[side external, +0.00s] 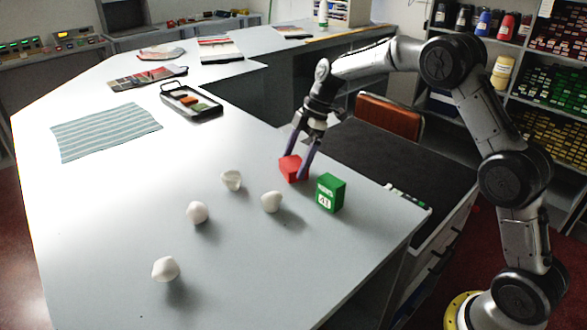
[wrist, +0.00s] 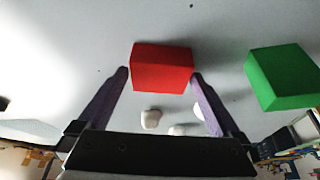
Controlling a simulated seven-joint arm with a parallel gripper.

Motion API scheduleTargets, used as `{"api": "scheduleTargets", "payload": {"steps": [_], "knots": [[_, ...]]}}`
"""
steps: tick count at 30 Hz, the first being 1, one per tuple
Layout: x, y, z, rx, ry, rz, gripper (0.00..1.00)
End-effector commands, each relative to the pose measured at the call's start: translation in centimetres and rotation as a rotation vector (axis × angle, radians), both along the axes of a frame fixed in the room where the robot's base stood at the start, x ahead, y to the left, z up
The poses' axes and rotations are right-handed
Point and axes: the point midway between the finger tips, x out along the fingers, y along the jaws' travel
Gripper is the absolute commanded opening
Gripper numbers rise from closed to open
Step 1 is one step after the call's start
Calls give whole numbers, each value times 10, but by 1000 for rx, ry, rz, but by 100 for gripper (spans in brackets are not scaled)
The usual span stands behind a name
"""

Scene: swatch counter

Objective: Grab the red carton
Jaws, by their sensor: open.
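The red carton (side external: 292,168) is a small box on the pale counter, under my gripper in the side external view. In the wrist view the red carton (wrist: 161,67) lies between the tips of my two purple fingers. My gripper (side external: 297,163) is open, with its fingers reaching down on either side of the carton. In the wrist view my gripper (wrist: 160,76) has one finger by the carton's left edge and one by its right edge. I cannot tell whether either finger touches it.
A green carton (side external: 330,193) stands close by to the right; it also shows in the wrist view (wrist: 284,76). Several white lumps, one nearby (side external: 271,202), lie in front and to the left. A striped cloth (side external: 105,131) and a paint tray (side external: 191,102) lie farther back.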

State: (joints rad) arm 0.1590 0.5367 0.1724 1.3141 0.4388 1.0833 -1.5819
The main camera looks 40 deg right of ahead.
Motion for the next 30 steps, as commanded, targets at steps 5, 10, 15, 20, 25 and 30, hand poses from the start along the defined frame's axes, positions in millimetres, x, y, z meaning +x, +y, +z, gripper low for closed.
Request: {"api": "scheduleTargets", "payload": {"steps": [5,10,15,20,25,30], "knots": [[0,1,-1,0,0,0,100],[0,1,-1,0,0,0,78],[0,0,0,0,-1,0,48],[0,0,0,0,-2,-1,29],[0,0,1,0,-2,-1,28],[1,0,7,0,-4,-1,28]]}}
